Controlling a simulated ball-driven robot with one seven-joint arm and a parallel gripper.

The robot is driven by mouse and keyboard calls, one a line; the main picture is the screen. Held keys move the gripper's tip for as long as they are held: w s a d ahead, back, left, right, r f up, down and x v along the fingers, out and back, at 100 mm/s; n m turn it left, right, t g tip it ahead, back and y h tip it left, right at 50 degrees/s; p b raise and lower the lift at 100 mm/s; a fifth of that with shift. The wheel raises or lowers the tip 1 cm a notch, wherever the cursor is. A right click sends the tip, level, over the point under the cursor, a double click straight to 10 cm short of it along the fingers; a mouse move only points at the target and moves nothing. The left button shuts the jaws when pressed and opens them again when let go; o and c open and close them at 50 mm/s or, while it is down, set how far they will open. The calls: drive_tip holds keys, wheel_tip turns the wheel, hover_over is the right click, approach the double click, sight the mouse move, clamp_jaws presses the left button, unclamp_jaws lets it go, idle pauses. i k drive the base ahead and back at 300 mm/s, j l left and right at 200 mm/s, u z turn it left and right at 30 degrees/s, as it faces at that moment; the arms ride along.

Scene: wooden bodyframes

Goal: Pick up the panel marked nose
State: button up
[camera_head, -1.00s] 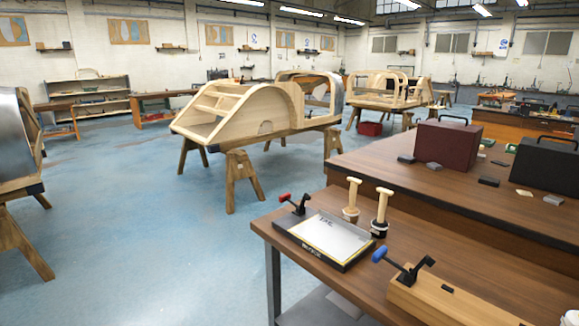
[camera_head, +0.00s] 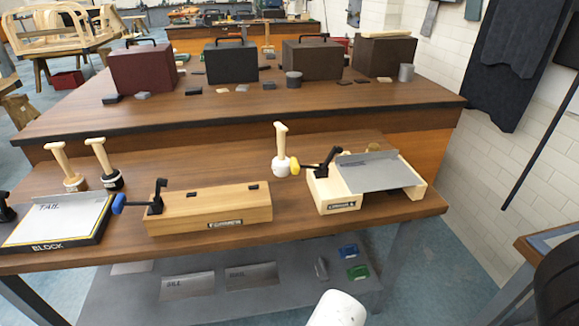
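A pale panel (camera_head: 58,221) marked TAIL lies on the black-edged block at the left. I cannot confirm which panel is marked nose. My gripper is not in view.
The near wooden bench (camera_head: 215,172) also bears a long wooden clamp block (camera_head: 208,208) and upright wood-handled tools, including a white-based one (camera_head: 281,150). Toolboxes (camera_head: 317,58) stand on the bench behind. Blue floor (camera_head: 455,262) is open right of the bench.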

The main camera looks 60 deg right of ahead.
sight(378, 171)
drive_tip(key=z, duration=1.6)
drive_tip(key=i+u, duration=0.15)
drive_tip(key=u, duration=0.2)
drive_tip(key=i+u, duration=0.3)
drive_tip(key=u, duration=0.35)
